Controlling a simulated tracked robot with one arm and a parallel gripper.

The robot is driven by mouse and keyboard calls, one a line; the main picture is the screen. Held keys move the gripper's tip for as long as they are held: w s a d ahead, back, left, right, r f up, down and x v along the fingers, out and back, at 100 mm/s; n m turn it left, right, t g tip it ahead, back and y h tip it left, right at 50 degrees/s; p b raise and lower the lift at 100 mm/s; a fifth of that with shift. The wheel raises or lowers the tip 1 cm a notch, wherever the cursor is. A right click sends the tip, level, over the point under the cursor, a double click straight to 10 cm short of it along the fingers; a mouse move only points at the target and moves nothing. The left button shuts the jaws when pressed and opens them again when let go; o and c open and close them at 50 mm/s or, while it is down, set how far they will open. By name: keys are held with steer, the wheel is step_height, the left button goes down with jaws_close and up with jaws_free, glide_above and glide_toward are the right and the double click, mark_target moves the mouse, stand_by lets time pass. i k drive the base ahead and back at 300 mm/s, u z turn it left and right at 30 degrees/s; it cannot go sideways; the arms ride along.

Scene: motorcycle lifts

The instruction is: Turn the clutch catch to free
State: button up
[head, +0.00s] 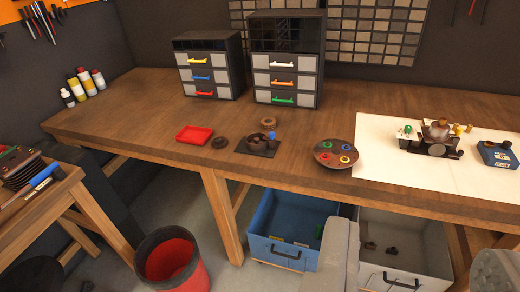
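I cannot pick out the clutch catch at this size. A small metal mechanism (437,132) with a rounded brass-brown top and dark parts sits on the white sheet (385,165), right of centre. A pale block with a green knob (407,131) adjoins its left side. Another small dark mechanism (257,146) with a blue part stands on a black plate at mid-bench. Which one bears the catch is unclear. My gripper (418,262) shows as two grey parts, wide apart, at the bottom right edge. It is open and empty, below and in front of the bench.
A round brown tray (336,161) with coloured rings, a red tray (195,134) and a blue block (497,154) lie on the bench. Drawer cabinets (210,84) stand behind. Below are a red-lined bin (172,262), a blue crate (285,250) and a grey crate (400,280).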

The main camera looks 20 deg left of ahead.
mark_target(271, 134)
steer(key=z, duration=0.05)
steer(key=k, duration=0.55)
steer(key=u, duration=0.8)
steer(key=i, duration=2.35)
steer(key=z, duration=0.75)
